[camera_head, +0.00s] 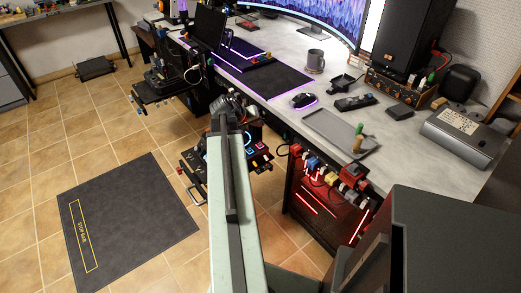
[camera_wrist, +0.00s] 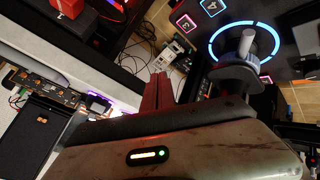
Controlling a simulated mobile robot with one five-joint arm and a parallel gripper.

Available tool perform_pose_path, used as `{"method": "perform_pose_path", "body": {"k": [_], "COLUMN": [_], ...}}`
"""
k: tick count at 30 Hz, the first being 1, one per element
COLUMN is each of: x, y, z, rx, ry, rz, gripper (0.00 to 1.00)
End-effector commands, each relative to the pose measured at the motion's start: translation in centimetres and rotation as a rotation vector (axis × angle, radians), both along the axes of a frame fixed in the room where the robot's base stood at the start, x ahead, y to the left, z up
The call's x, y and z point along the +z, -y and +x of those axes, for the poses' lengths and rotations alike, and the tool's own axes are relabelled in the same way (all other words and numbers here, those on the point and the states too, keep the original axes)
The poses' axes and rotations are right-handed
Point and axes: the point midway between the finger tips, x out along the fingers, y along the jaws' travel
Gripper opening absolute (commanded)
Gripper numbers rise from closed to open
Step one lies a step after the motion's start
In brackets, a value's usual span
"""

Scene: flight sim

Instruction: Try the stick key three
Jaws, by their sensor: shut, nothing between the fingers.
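The stick key three (camera_wrist: 185,22) is a small dark square with a reddish outline and the numeral 3, at the top of the wrist view. Key four (camera_wrist: 211,6) sits beside it. To their right a grey stick (camera_wrist: 246,42) stands inside a glowing blue ring (camera_wrist: 213,50). In the head view the control box (camera_head: 258,150) with lit keys is partly hidden behind my arm. My gripper (camera_wrist: 158,90) is shut and empty, apart from key three and below it in the wrist view. In the head view my gripper (camera_head: 229,104) is beside the box, its fingertips hard to make out.
A grey desk (camera_head: 290,90) carries a mug (camera_head: 314,60), a mouse (camera_head: 303,100), a tray (camera_head: 335,132) and a speaker (camera_head: 412,35). A red-lit rack (camera_head: 325,195) stands under its near edge. A dark mat (camera_head: 130,220) lies on open tiled floor at the left.

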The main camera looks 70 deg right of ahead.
Motion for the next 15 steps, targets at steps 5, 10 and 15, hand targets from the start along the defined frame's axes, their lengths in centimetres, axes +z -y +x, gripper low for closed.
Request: {"method": "perform_pose_path", "body": {"k": [5,10,15], "x": [0.1,-0.1,-1.3], "y": [0.0,0.0,0.0], "z": [0.0,0.0,0.0], "rx": [-0.001,-0.001,-0.001], "ry": [-0.001,0.0,0.0], "rz": [0.0,0.001,0.001], "gripper": [0.0,0.0,0.0]}}
